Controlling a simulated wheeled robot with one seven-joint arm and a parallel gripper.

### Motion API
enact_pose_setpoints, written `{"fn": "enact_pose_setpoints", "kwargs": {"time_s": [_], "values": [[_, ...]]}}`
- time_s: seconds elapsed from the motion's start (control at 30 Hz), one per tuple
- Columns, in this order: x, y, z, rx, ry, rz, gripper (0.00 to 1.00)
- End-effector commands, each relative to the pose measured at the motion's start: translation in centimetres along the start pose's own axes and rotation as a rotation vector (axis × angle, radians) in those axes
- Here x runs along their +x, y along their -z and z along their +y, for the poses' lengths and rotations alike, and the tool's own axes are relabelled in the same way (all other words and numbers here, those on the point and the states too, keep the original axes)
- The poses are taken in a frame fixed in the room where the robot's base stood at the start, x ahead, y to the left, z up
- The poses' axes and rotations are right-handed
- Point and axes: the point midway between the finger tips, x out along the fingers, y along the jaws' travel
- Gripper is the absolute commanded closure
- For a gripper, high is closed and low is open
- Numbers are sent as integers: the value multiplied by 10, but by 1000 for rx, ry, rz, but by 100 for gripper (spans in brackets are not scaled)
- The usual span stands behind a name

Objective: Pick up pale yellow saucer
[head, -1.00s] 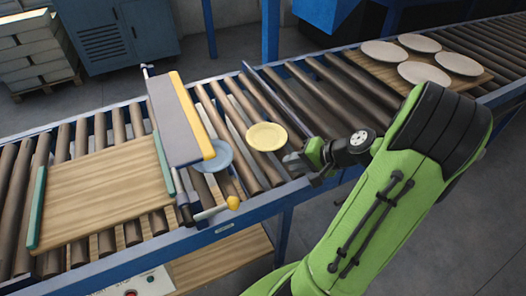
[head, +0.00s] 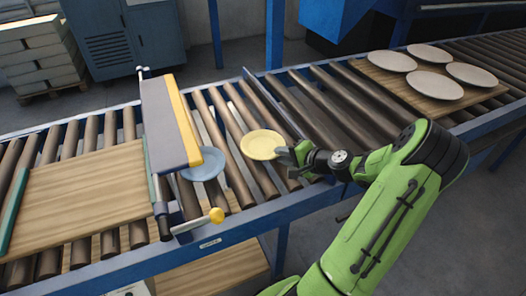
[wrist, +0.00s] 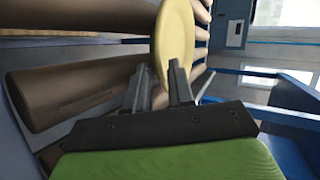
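The pale yellow saucer (head: 262,144) lies on the conveyor rollers in the middle of the head view. In the wrist view it appears edge-on as a yellow disc (wrist: 176,35) directly ahead. My gripper (head: 283,154) is at the saucer's right rim. In the wrist view my gripper (wrist: 160,72) has its two dark fingers apart, with the saucer's near rim between or just ahead of the tips. I cannot tell whether either finger touches it.
A blue saucer (head: 204,165) lies left of the yellow one, partly under a grey panel with a yellow edge (head: 170,120). A yellow-knobbed lever (head: 216,215) sticks out in front. Several pale plates (head: 436,84) rest on a wooden board at the right. Bare rollers lie between.

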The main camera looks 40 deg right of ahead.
Motion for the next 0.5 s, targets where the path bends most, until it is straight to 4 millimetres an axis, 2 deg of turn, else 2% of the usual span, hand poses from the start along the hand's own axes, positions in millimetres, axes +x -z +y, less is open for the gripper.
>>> {"fn": "enact_pose_setpoints", "kwargs": {"time_s": [0.03, 0.1, 0.3, 0.33, 0.47, 0.5], "values": [[10, 0, 3, 0, 1, -3, 77], [16, 0, 2, 0, 0, 0, 77], [17, 0, 1, 1, -1, 1, 77], [17, 0, 1, 1, -1, 1, 79], [17, 0, 1, 1, -1, 1, 99], [17, 0, 1, 1, -1, 1, 100]]}}
